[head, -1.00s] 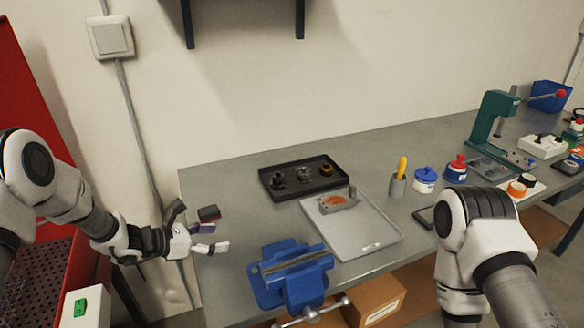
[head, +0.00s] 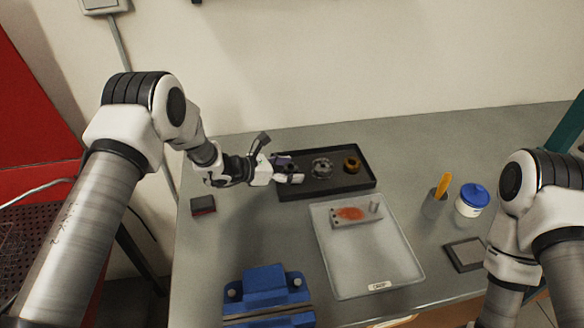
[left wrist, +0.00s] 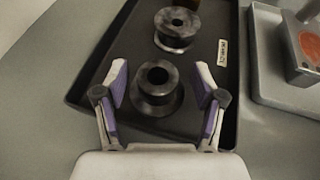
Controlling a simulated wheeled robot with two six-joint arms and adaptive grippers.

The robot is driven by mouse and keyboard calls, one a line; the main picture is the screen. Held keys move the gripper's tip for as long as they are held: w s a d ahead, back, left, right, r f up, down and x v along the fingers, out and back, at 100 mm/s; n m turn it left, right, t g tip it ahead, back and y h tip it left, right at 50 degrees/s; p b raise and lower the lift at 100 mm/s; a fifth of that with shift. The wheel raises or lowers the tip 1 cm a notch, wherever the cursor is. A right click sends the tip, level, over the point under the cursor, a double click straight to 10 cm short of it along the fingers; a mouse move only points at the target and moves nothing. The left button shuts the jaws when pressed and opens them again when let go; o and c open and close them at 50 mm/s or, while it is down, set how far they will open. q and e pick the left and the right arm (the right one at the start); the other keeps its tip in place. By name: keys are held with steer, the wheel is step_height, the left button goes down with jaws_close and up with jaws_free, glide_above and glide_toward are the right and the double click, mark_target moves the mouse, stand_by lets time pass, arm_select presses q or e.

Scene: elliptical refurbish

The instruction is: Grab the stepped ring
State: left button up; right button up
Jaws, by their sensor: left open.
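A dark stepped ring (left wrist: 158,104) with a wide flange and a round hole stands in the black tray (left wrist: 88,82). In the left wrist view it sits between the two purple-padded fingers of my left gripper (left wrist: 161,78), which is open, with a gap on both sides. In the head view my left gripper (head: 290,170) is over the left end of the tray (head: 330,187) and mostly hides this ring. A grey stepped part (head: 321,167) stands in the middle of the tray, also seen beyond the fingers in the wrist view (left wrist: 176,30). My right gripper is out of view.
A brass ring (head: 352,164) stands at the tray's right end. A light grey tray (head: 365,262) with a metal block (head: 365,222) lies in front. A blue vise (head: 264,285) is at the front edge, and a small dark block (head: 203,205) lies left.

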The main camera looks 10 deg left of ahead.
arm_select(q)
steer(key=shift+w+d+f, duration=0.35)
steer(key=shift+w+f, duration=0.05)
steer(key=shift+w, duration=0.1)
steer(key=shift+s+a+r, duration=0.2)
steer(key=shift+s+r, duration=0.05)
steer(key=shift+s, duration=0.05)
steer(key=c, duration=1.1)
steer(key=shift+w, duration=0.1)
jaws_close()
